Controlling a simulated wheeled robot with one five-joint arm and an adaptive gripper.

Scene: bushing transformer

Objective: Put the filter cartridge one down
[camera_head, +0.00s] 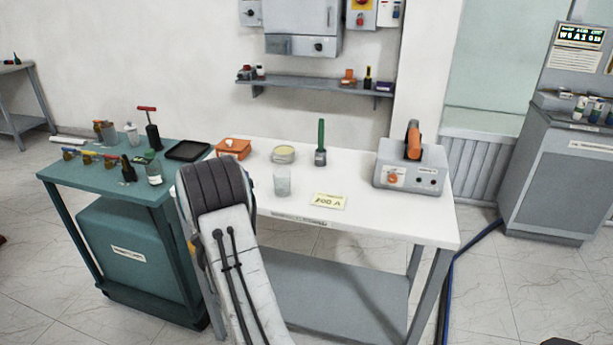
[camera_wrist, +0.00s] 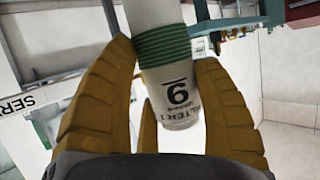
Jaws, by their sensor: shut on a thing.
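The filter cartridge (camera_wrist: 178,88) is a pale cylinder with a green ribbed band and a printed label with a large numeral and "FILTER 1" on it. My gripper (camera_wrist: 163,62), with its yellow ribbed fingers, is shut on it in the wrist view, one finger on each side. The cartridge's upper end runs out of the frame. In the head view my arm rises in front of the white table (camera_head: 385,222) at its left end. The arm hides the gripper and the cartridge there.
On the white table are an orange box (camera_head: 233,147), a round tin (camera_head: 284,154), a clear cup (camera_head: 282,182), a green-handled tool (camera_head: 320,145), a yellow card (camera_head: 329,201) and a grey device (camera_head: 408,166). A cluttered teal cart (camera_head: 75,175) stands left. The table's front right is clear.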

